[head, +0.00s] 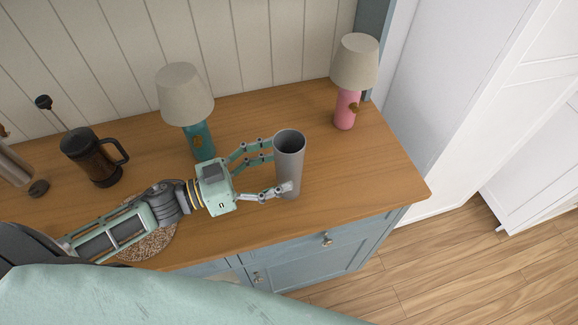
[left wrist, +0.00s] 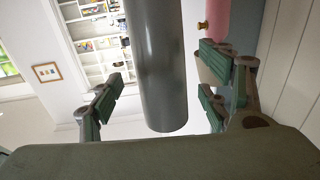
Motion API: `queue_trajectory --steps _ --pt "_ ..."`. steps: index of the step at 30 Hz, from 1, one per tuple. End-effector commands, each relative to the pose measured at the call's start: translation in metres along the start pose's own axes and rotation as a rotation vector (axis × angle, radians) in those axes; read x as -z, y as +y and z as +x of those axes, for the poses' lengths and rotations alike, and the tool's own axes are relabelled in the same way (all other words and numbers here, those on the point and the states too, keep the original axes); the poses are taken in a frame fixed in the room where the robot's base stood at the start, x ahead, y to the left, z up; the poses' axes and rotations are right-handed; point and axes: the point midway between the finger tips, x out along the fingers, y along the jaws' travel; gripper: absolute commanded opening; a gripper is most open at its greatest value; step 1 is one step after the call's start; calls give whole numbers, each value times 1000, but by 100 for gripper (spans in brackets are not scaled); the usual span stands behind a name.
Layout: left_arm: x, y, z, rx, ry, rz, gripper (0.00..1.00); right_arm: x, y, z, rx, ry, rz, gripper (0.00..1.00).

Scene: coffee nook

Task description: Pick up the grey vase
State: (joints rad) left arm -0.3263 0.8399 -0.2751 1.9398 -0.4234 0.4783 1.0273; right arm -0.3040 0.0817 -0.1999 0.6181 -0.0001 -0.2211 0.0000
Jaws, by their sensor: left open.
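The grey vase (head: 289,160) is a tall plain cylinder standing upright on the wooden counter, near its front edge. My left gripper (head: 278,167) reaches it from the left with open fingers, one on the far side and one on the near side of the vase. The near fingertip covers a small part of the vase's lower front. In the left wrist view the vase (left wrist: 160,65) stands between the two open fingers (left wrist: 157,98), with gaps visible on both sides. My right gripper is in neither view.
On the wooden counter (head: 385,175), a teal lamp (head: 185,95) stands behind my left gripper and a pink lamp (head: 355,65) stands at the back right. A French press (head: 90,155) is at the left. A round woven mat (head: 150,247) lies under my left arm. Counter right of the vase is clear.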

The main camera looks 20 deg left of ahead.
Motion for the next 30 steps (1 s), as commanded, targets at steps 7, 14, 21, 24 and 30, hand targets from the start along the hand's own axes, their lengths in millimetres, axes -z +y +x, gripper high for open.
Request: queue_trajectory --steps 7,14,21,24,30 --pt "2 -1 31 0 2 0 70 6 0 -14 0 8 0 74" --pt "0 0 36 1 -1 -1 70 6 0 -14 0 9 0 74" --pt "0 0 36 0 0 -1 57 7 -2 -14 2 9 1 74" --pt "0 0 36 0 0 0 48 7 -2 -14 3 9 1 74" --pt "0 0 36 0 0 0 31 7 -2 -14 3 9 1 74"
